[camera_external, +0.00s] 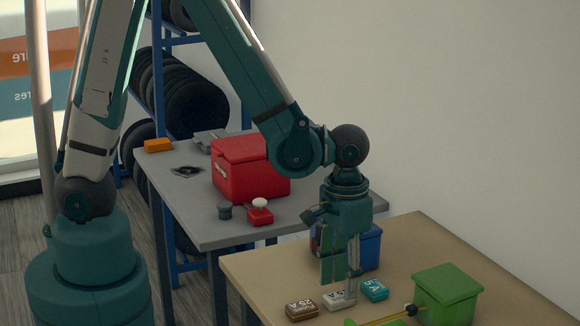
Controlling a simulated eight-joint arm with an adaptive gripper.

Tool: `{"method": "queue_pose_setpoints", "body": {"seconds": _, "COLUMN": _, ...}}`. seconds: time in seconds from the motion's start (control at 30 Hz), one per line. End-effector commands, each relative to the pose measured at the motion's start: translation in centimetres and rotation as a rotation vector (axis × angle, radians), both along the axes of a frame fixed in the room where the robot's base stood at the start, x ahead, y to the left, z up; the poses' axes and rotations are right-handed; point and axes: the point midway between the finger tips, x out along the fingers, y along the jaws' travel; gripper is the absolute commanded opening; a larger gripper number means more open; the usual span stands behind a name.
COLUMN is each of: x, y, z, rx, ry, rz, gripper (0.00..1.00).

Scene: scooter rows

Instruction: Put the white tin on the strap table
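The white tin (334,301) lies on the wooden-topped table (254,266), between a brown tin (302,310) and a teal tin (374,290). It has dark printing on top. My gripper (342,290) points down right over the white tin, with its fingers hiding part of it. I cannot tell whether the fingers touch the tin or how far apart they are. A grey table (200,210) stands behind to the left. No label shows which is the strap table; a thin yellow strap-like item (385,319) lies at the wooden table's front edge.
A green box (447,292) stands right of the tins, and a blue box (367,248) stands behind my gripper. The grey table holds a red box (250,168), an orange block (158,146), a dark cup (225,211) and a small red item (259,214). Its front left is clear.

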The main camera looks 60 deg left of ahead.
Motion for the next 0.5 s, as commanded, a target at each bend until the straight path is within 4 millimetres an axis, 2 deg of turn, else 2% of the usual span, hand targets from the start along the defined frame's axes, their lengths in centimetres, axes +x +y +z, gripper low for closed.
{"method": "queue_pose_setpoints", "body": {"seconds": 0.5, "x": 0.0, "y": 0.0, "z": 6.0, "rx": 0.0, "ry": 0.0, "rz": 0.0, "gripper": 0.4}}
